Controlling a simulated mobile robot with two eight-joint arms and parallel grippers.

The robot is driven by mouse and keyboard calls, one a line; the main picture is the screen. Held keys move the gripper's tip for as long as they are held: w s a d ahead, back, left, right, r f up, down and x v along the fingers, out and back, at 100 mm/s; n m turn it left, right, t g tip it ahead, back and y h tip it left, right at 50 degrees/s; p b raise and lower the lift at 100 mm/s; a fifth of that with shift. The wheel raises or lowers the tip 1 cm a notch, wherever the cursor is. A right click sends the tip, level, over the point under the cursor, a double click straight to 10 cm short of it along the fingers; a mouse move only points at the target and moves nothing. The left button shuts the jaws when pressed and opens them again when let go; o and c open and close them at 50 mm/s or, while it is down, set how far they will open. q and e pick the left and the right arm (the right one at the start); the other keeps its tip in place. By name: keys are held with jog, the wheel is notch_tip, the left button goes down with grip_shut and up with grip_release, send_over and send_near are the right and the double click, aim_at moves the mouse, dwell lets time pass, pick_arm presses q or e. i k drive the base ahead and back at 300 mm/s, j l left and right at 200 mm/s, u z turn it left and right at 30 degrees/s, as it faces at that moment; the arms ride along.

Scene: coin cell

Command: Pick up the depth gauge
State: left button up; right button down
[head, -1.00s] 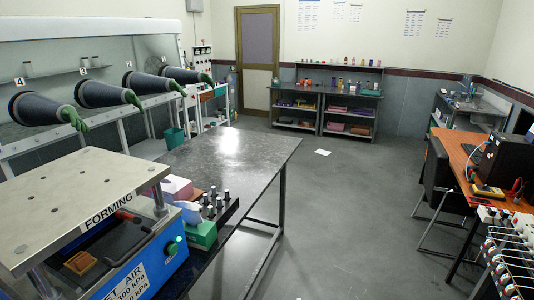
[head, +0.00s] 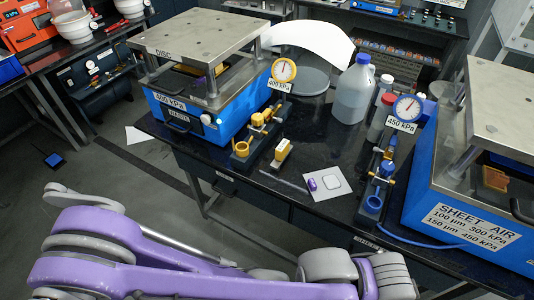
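I cannot tell for sure which thing is the depth gauge. A small yellow device (head: 282,153) with a pale top stands on the black bench between the two presses and may be it. Two round dial gauges stand on the bench: a yellow-rimmed one (head: 284,70) labelled 400 kPa and a blue-rimmed one (head: 407,108) labelled 450 kPa. A thin grey rod (head: 283,182) lies near the front edge. A purple object (head: 312,185) lies on a white card. One purple arm of mine crosses the lower foreground, below the bench edge; no gripper fingers show.
A blue press marked DISC (head: 192,50) stands at the left, another blue press (head: 475,220) at the right. A brass valve fitting (head: 255,135), a blue-handled valve (head: 380,175) and a plastic jug (head: 355,90) stand between them. A blue hose (head: 420,242) runs along the front right.

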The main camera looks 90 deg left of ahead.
aim_at(283, 151)
jog(key=u, duration=2.9)
